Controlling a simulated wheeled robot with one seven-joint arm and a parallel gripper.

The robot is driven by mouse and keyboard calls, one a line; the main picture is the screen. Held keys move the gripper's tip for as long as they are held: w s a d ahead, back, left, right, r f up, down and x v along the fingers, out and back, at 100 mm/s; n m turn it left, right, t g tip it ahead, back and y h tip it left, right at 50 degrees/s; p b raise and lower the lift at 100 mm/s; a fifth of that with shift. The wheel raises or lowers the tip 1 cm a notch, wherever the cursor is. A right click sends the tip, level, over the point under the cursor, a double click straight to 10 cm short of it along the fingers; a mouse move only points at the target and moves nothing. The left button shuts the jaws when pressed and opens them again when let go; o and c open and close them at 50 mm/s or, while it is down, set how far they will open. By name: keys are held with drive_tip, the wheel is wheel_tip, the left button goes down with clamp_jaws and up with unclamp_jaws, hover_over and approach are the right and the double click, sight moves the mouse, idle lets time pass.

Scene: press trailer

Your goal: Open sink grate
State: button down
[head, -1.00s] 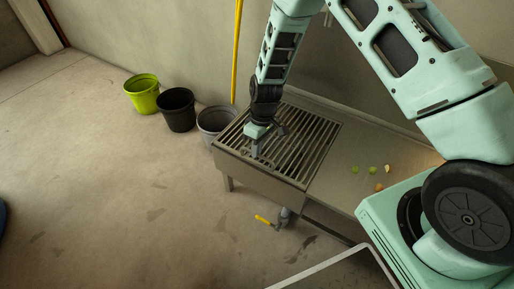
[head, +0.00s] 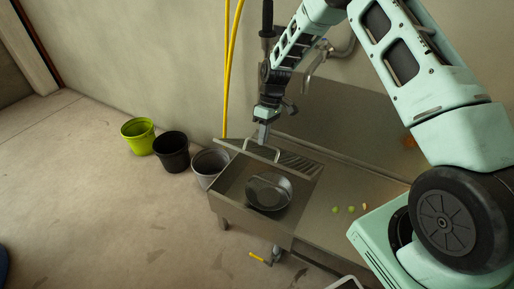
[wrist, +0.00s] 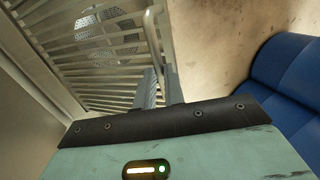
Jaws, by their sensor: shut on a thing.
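The sink grate (head: 300,165) is a slatted metal panel, tilted up at the back of the sink. Its pale bar handle (head: 262,151) stands at the raised edge. My gripper (head: 262,138) is shut on the handle from above. In the wrist view, my gripper (wrist: 160,88) has its fingers at the handle bar (wrist: 154,45), with the grate slats (wrist: 100,60) to the left. The sink basin (head: 236,187) lies open below, and a round metal pan or bowl (head: 268,191) sits inside it.
Green, black and grey buckets (head: 137,134) stand on the floor at left. A yellow hose (head: 230,70) hangs behind. The counter (head: 335,190) right of the basin holds small green and orange bits (head: 351,209). A tap (head: 320,55) is on the wall. A blue object (wrist: 285,75) shows in the wrist view.

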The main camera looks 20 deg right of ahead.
drive_tip(key=shift+w+d+r+p, duration=0.2)
drive_tip(key=shift+w+d, duration=0.25)
drive_tip(key=shift+d, duration=0.35)
drive_tip(key=shift+w+d+r+p, duration=0.1)
drive_tip(key=shift+w+d+r, duration=0.1)
drive_tip(key=shift+w+d, duration=0.45)
drive_tip(key=shift+w+d+r+p, duration=0.1)
drive_tip(key=shift+w+d+r, duration=0.15)
drive_tip(key=shift+d, duration=0.65)
drive_tip(key=c, duration=1.5)
unclamp_jaws()
drive_tip(key=shift+w+f, duration=0.1)
drive_tip(key=shift+f, duration=0.05)
drive_tip(key=shift+a+r, duration=0.15)
drive_tip(key=shift+r, duration=0.05)
drive_tip(key=shift+a+r, duration=0.1)
drive_tip(key=shift+r, duration=0.05)
drive_tip(key=p+v, duration=0.2)
drive_tip(key=v, duration=1.5)
drive_tip(key=shift+a+r, duration=0.1)
